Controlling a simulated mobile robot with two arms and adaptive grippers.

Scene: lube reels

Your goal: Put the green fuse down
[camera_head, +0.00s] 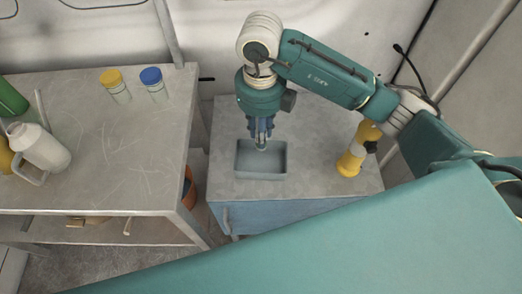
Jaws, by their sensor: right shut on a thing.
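My right gripper (261,140) points straight down over the grey tray (262,174), which sits on top of the blue cabinet. Its fingers are shut on a small pale-green thing, the green fuse (261,148); only its end shows, as the fingers hide most of it. The fuse appears over the back half of the tray opening. I cannot tell whether it touches the tray floor. My left gripper is not in view.
The blue cabinet's grey top (222,130) has free room around the tray. A yellow and grey object (350,163) stands at its right. The left table (120,150) holds a yellow-capped jar (117,88), a blue-capped jar (154,86) and a white jug (40,148).

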